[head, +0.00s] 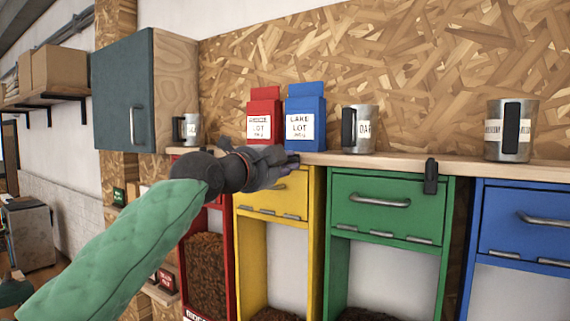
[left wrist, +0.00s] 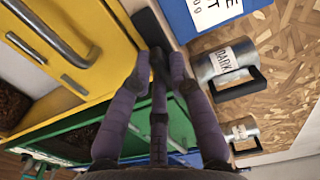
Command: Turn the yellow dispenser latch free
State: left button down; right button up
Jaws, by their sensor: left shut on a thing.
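The yellow dispenser (head: 272,196) stands between the red and green ones. Its front flap has a metal handle. My left gripper (head: 286,165) is at the dispenser's upper right corner, below the shelf edge, and covers the latch in the head view. The left wrist view shows the yellow dispenser (left wrist: 80,75) at the upper left. A dark latch (left wrist: 149,27) runs along its edge. The fingers of my left gripper (left wrist: 162,65) are shut on the latch's near end. The exact contact is partly hidden by the fingers. My right gripper is not in view.
The green dispenser (head: 386,202) has an upright black latch (head: 431,177). The blue dispenser (head: 525,225) stands further right. On the shelf (head: 400,161) above are a red bag (head: 264,112), a blue bag (head: 305,115) and mugs, one (head: 358,128) close by. A cabinet (head: 122,95) hangs at left.

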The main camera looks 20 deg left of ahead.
pick_arm(q)
jog(key=c, duration=1.1)
grip_release()
jog(key=shift+w, duration=0.1)
jog(key=shift+c, duration=0.2)
jog(key=s+a, duration=0.1)
jog(key=s, duration=1.1)
jog(key=shift+a, duration=0.35)
jog(key=shift+f, duration=0.1)
